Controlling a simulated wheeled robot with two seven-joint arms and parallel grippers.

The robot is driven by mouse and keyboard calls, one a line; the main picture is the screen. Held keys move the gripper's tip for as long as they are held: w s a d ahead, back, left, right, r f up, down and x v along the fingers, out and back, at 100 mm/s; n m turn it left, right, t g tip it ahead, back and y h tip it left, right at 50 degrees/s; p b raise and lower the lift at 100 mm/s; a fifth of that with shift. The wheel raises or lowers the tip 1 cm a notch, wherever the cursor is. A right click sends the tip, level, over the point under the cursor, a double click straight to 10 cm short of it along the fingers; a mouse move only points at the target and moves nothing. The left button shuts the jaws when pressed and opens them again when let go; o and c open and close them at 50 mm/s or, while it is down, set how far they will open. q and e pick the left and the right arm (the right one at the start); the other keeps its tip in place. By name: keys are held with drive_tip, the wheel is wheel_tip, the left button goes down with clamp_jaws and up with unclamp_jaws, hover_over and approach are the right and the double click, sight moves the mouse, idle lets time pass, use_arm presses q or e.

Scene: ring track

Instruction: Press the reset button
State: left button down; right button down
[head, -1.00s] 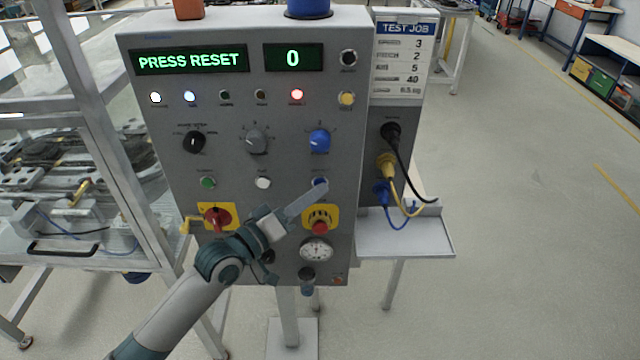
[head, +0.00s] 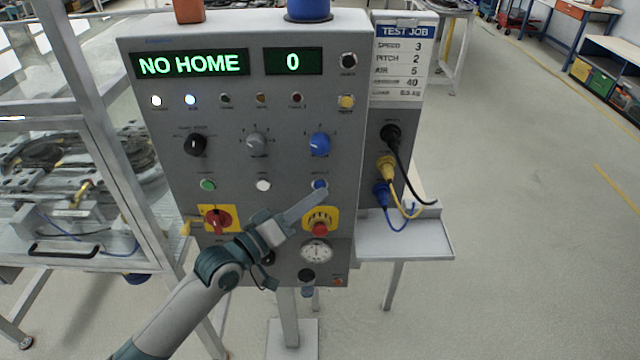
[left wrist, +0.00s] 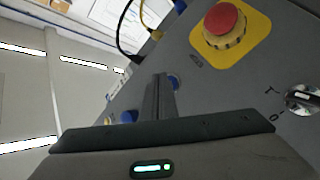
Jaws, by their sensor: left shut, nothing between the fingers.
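The grey control panel (head: 285,110) stands in front of me. Its left display (head: 192,64) reads "NO HOME" and the right display (head: 293,61) reads "0". A blue button (head: 320,184) sits at the right of the button row; its label is too small to read. It also shows in the left wrist view (left wrist: 174,82), partly behind the fingers. My left gripper (head: 319,194) is shut and empty, its fingertips just at the button's lower edge in the head view. I cannot tell whether they touch it. My right gripper is out of view.
A red emergency stop on a yellow plate (head: 320,217) lies just below the fingertips; a red rotary switch (head: 218,217) is to the left. A green button (head: 208,185) and a white button (head: 263,185) share the row. Cables (head: 405,195) hang at the right side.

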use_arm(q)
drive_tip(key=shift+s, duration=0.35)
drive_tip(key=s+p, duration=0.3)
drive_tip(key=s, duration=0.2)
idle(0.6)
idle(0.6)
